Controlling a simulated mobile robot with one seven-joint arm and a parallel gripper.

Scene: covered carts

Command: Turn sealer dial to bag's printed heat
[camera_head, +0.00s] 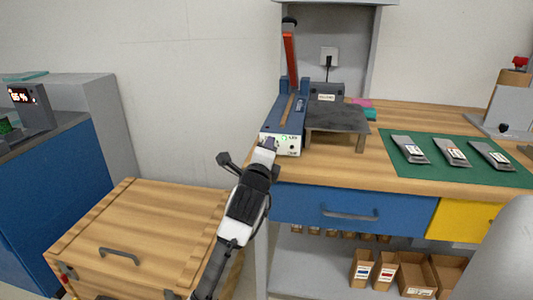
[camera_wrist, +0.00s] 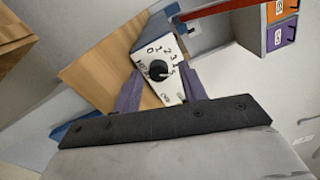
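The blue sealer (camera_head: 273,117) with a raised red lever (camera_head: 289,55) stands at the left end of the wooden workbench. Its white front panel has a small green light in the head view. In the wrist view the panel shows a round black dial (camera_wrist: 158,70) ringed by numbers from 0 upward; its pointer direction is unclear. My gripper (camera_head: 265,146) is at the panel, hiding the dial in the head view. In the wrist view my gripper (camera_wrist: 162,78) is open, its purple fingers either side of the dial, with no clear contact. Three grey bags (camera_head: 410,150) have unreadable labels.
The bags lie on a green mat (camera_head: 393,171) at the right of the bench. A dark metal stand (camera_head: 338,117) is right beside the sealer. A wooden chest (camera_head: 150,222) stands at lower left. Small cardboard boxes (camera_head: 362,268) sit on the shelf below.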

